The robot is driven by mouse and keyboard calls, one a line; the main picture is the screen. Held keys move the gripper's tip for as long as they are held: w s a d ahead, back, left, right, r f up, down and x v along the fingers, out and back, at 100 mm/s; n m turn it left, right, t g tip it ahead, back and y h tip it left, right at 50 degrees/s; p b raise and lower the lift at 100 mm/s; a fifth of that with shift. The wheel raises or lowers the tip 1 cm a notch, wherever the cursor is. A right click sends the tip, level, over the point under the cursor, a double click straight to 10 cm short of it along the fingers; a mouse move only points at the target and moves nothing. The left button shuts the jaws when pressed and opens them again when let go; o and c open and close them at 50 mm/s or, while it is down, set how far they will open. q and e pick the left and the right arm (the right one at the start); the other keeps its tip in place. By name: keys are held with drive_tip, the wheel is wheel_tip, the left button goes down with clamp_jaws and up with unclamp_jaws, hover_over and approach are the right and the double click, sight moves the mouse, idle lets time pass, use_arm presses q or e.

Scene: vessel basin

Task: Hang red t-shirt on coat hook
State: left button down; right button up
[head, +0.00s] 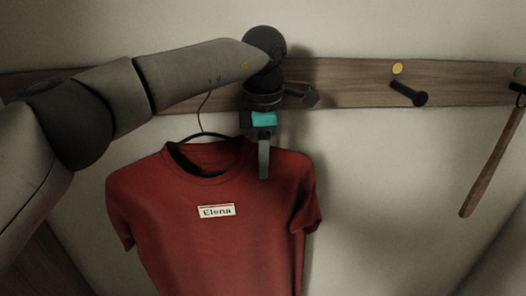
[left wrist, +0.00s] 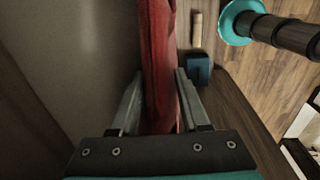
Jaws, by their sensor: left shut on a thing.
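The red t-shirt (head: 215,240), with a white label reading "Elena" (head: 216,211), hangs upright on a thin dark hanger (head: 202,112) in front of the wall. My left gripper (head: 264,165) points down at the shirt's right shoulder, near the collar. In the left wrist view the red cloth (left wrist: 158,60) runs between the two fingers, and the gripper (left wrist: 156,95) is shut on it. One coat hook (head: 308,96) shows just right of the gripper. Another coat hook (head: 408,93) sits further right under a yellow dot and is bare.
A wooden rail (head: 360,82) runs along the wall and carries the hooks. A long wooden stick (head: 490,165) hangs at the far right. The wall between shirt and stick is clear. A blue box (left wrist: 198,69) shows below in the left wrist view.

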sight(183, 156)
use_arm(q)
drive_tip(key=shift+s+a, duration=0.2)
drive_tip(key=shift+a, duration=0.4)
drive_tip(key=shift+s+a, duration=0.1)
drive_tip(key=shift+a, duration=0.25)
drive_tip(key=shift+a+b, duration=0.3)
drive_tip(key=shift+a, duration=1.35)
drive_tip(key=shift+s+a+b, duration=0.15)
drive_tip(key=shift+a+b, duration=0.5)
drive_tip(key=shift+a, duration=1.7)
drive_tip(key=shift+s+a+b, duration=0.1)
drive_tip(key=shift+a+b, duration=0.55)
drive_tip(key=shift+a, duration=1.65)
drive_tip(key=shift+a+f, duration=0.1)
drive_tip(key=shift+a, duration=0.15)
drive_tip(key=shift+a+f+b, duration=0.2)
drive_tip(key=shift+f+b, duration=0.2)
drive_tip(key=shift+f, duration=0.15)
drive_tip(key=shift+a+f+b, duration=0.15)
drive_tip(key=shift+f+b, duration=0.25)
drive_tip(key=shift+f, duration=0.1)
use_arm(e)
drive_tip(key=shift+s+f, duration=0.25)
drive_tip(key=shift+f, duration=1)
drive_tip(key=shift+s+f, duration=0.2)
drive_tip(key=shift+f, duration=1)
